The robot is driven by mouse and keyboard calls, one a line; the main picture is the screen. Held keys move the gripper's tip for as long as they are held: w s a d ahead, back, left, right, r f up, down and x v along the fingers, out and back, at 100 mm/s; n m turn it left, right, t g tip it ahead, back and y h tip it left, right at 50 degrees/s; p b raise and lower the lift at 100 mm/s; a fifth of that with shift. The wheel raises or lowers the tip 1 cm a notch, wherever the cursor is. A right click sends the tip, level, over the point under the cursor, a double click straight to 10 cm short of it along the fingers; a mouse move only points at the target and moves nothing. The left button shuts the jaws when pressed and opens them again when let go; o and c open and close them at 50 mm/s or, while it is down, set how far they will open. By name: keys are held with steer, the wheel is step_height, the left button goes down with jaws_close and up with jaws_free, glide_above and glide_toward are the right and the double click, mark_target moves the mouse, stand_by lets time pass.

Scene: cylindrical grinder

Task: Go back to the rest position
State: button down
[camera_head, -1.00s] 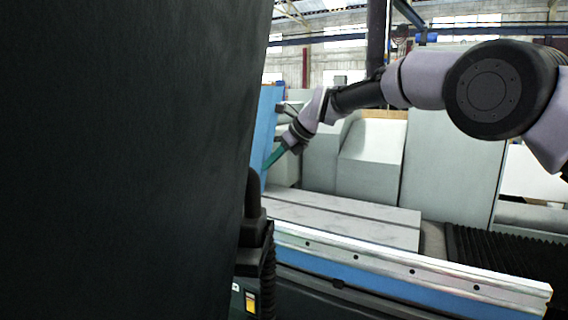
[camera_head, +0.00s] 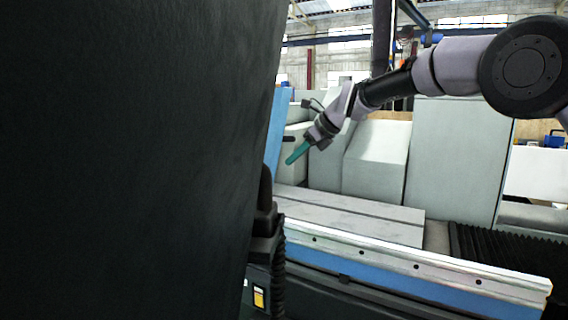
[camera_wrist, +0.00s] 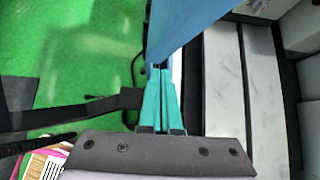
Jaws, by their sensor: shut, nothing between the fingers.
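My gripper (camera_head: 297,152) has teal fingers and is shut and empty. In the head view it hangs in the air above the left part of the grinder's grey table (camera_head: 345,215), pointing down and left. It is apart from the table. In the wrist view the teal fingers (camera_wrist: 160,75) lie together, with the blue machine panel (camera_wrist: 180,30) beyond their tips. The gap between tips and panel is hard to judge there.
A large dark panel (camera_head: 120,160) fills the left of the head view and hides much. The blue and silver table edge (camera_head: 400,265) runs along the front. Grey machine covers (camera_head: 375,160) stand behind. Green floor (camera_wrist: 80,50) shows in the wrist view.

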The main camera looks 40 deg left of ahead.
steer(key=w+d+r+n+t, duration=0.1)
steer(key=w+d+r, duration=0.35)
steer(key=d, duration=0.45)
steer(key=w+d+r+n+t, duration=0.1)
steer(key=w+d+r, duration=0.35)
steer(key=d, duration=0.45)
steer(key=w+d+r+t, duration=0.1)
steer(key=w+d+r, duration=0.4)
steer(key=d, duration=0.4)
steer(key=d+r+n+t+h, duration=0.2)
steer(key=d+r+n+t, duration=0.15)
steer(key=d, duration=1.55)
steer(key=s+d+n+t+h, duration=0.1)
steer(key=s+d, duration=0.3)
steer(key=d, duration=0.6)
steer(key=s+d+n+t+h, duration=0.1)
steer(key=s+d+n, duration=0.15)
steer(key=d, duration=0.85)
steer(key=s+d+f+n+h, duration=0.2)
steer(key=s+d+f, duration=0.6)
steer(key=s+d, duration=0.3)
steer(key=shift+s+d+t+h, duration=0.3)
steer(key=shift+s+t+h, duration=0.05)
steer(key=shift+t+h, duration=0.1)
steer(key=shift+d+f, duration=0.1)
